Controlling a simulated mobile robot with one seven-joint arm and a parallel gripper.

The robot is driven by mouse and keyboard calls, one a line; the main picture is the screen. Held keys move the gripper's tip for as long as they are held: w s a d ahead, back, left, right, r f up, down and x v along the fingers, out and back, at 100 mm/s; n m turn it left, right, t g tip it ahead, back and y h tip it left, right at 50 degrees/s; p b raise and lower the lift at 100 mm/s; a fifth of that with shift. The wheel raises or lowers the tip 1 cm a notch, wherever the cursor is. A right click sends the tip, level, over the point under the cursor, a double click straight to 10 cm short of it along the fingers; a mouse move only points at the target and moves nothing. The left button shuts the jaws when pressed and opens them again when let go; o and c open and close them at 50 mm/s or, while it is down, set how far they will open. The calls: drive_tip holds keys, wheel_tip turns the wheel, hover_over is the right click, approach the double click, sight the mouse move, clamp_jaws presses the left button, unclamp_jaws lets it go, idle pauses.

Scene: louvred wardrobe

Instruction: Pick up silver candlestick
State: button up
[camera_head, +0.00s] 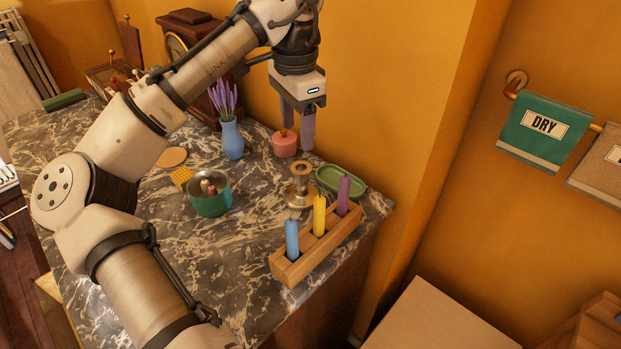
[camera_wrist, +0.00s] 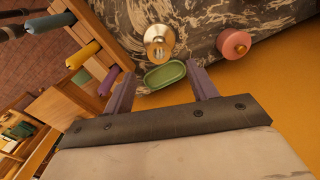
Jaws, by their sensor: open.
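The silver candlestick (camera_head: 300,186) stands upright on the dark marbled counter (camera_head: 235,245), between the green dish and the wooden candle holder; its metal looks brassy in this light. In the wrist view the candlestick (camera_wrist: 159,42) is seen from above, beyond the fingertips and a little left of centre between them. My gripper (camera_head: 297,140) is open and empty, pointing down above the back of the counter, behind and above the candlestick. In the wrist view my gripper's fingers (camera_wrist: 160,83) are spread apart with nothing between them.
A wooden holder (camera_head: 290,270) with blue, yellow and purple candles stands in front of the candlestick. A green oval dish (camera_head: 335,181) lies close behind it. A pink lidded pot (camera_head: 284,146), blue vase (camera_head: 232,139) and teal pot (camera_head: 211,203) stand nearby. The orange wall (camera_head: 400,100) is close behind.

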sight(302, 180)
wheel_tip(302, 180, down, 8)
drive_tip(key=shift+s+f+p, duration=0.1)
drive_tip(key=shift+p, duration=0.3)
drive_tip(key=shift+d+f+p, duration=0.15)
drive_tip(key=shift+f+p, duration=0.35)
drive_tip(key=shift+f, duration=0.8)
drive_tip(key=shift+d+f+p, duration=0.1)
drive_tip(key=shift+f+p, duration=0.4)
drive_tip(key=shift+f, duration=0.8)
clamp_jaws()
